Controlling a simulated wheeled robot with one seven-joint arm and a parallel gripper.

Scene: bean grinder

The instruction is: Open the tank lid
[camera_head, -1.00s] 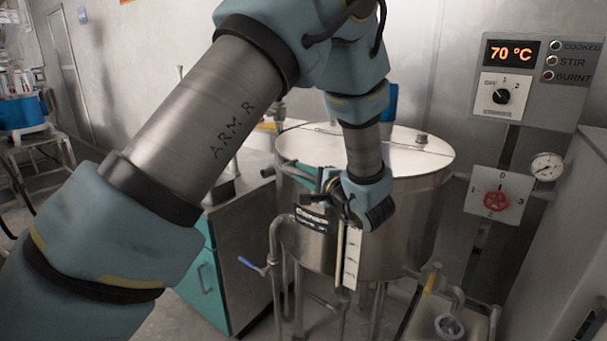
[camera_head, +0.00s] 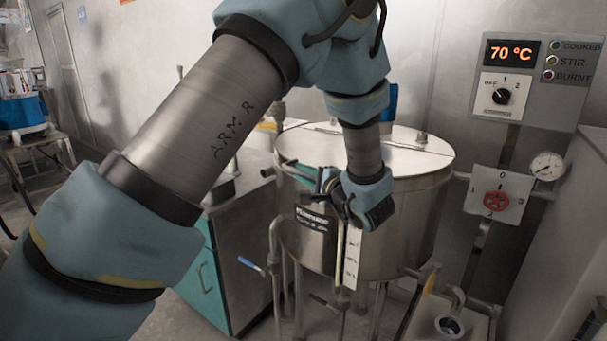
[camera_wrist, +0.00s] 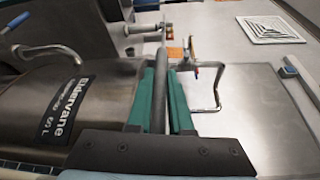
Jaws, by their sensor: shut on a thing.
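The steel tank (camera_head: 400,225) stands in the middle of the head view. Its flat, pale tank lid (camera_head: 395,152) lies level on top and looks closed. My gripper (camera_head: 300,174) is at the tank's front left, close to the rim and partly hidden by my wrist. In the wrist view, the green fingers of my gripper (camera_wrist: 161,80) are shut on a narrow dark bar (camera_wrist: 160,95) beside the tank. The tank's labelled side (camera_wrist: 70,110) is left of the fingers there. I cannot tell how the bar joins the lid.
A teal-sided cabinet (camera_head: 240,260) stands left of the tank. Pipes with a blue-handled valve (camera_head: 250,264) run below the gripper.

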